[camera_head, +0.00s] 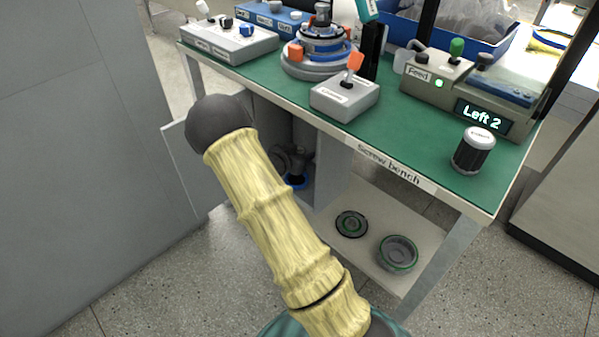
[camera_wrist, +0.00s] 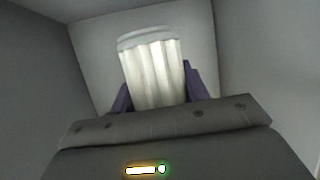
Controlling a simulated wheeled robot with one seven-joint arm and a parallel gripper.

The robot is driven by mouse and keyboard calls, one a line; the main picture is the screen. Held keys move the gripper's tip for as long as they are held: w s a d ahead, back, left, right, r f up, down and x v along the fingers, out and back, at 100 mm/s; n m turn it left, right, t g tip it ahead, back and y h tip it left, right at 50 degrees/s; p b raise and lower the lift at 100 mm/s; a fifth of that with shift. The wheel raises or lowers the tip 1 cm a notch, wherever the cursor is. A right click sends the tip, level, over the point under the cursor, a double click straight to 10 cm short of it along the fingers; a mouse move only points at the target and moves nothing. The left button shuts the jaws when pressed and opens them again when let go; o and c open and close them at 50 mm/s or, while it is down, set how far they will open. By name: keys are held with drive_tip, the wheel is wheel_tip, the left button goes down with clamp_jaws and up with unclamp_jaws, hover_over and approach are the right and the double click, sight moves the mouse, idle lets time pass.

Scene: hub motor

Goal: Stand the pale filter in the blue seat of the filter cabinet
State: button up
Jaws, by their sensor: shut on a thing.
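The pale filter (camera_wrist: 150,62), a ribbed whitish cylinder with a lighter rim, stands out ahead of my gripper (camera_wrist: 157,90) in the wrist view. My gripper's purple fingers are shut on it, one on each side. Plain grey walls surround it in that view, like the inside of a box. No blue seat shows in the wrist view. In the head view my yellow-sleeved arm hides much of the space left of the bench's shelf. A dark part with a small blue ring (camera_head: 297,182) shows under the bench; I cannot tell whether it is the seat. The filter is not visible there.
The green-topped screw bench (camera_head: 405,148) holds a grey switch box (camera_head: 344,98), a round fixture (camera_head: 318,60), a feed unit (camera_head: 440,85) and a dark canister (camera_head: 473,150). Two round parts lie on its lower shelf (camera_head: 365,262). A grey panel (camera_head: 90,150) stands left.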

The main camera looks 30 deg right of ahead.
drive_tip(key=shift+a+f, duration=0.15)
drive_tip(key=shift+f, duration=0.65)
drive_tip(key=shift+f+b, duration=0.85)
drive_tip(key=shift+f, duration=1.05)
drive_tip(key=o, duration=1)
drive_tip(key=shift+f, duration=0.1)
drive_tip(key=shift+o, duration=0.2)
drive_tip(key=shift+a+r, duration=0.15)
drive_tip(key=shift+r, duration=0.05)
drive_tip(key=p+v, duration=0.3)
drive_tip(key=v, duration=0.8)
drive_tip(key=shift+a, duration=0.3)
